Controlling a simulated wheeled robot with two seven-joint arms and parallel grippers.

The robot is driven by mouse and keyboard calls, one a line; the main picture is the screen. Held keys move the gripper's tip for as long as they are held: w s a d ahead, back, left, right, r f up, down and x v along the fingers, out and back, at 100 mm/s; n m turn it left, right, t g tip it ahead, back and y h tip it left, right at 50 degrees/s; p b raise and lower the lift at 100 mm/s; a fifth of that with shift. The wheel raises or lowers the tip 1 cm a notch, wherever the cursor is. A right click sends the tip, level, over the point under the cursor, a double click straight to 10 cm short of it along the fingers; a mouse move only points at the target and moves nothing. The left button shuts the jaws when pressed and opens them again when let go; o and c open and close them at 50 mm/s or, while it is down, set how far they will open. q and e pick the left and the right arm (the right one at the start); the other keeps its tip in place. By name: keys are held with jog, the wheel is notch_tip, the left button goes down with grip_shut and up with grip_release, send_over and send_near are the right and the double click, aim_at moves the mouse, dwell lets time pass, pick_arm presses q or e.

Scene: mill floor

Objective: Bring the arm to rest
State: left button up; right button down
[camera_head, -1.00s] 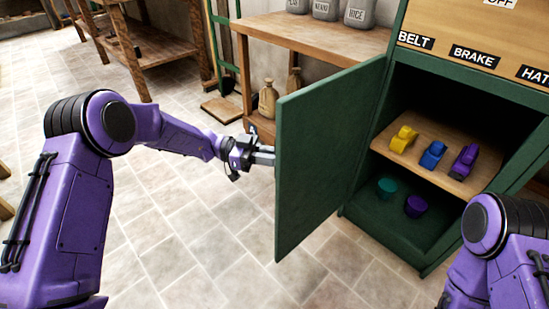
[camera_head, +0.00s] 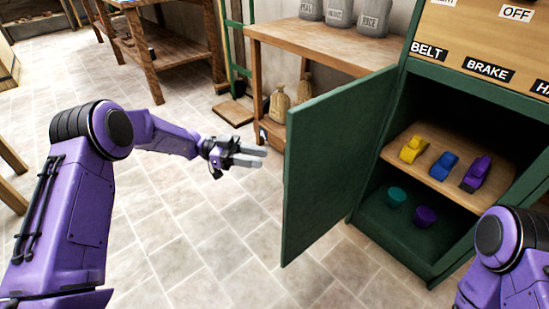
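My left arm reaches in from the left, and its gripper (camera_head: 250,157) hangs over the tiled floor, to the left of the open green cabinet door (camera_head: 335,165). Its two grey fingers are apart with nothing between them. The gripper is clear of the door, with a gap of floor showing between. Part of my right arm (camera_head: 505,250) shows at the lower right; its gripper is out of view.
The green cabinet (camera_head: 437,262) stands open at right. Its wooden shelf (camera_head: 408,177) holds yellow, blue and purple objects; teal and purple cups sit below. A workbench (camera_head: 310,40) with grey sacks stands behind. Floor around the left gripper is free.

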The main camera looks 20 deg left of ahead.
pick_arm(q)
jog(key=shift+a, duration=0.95)
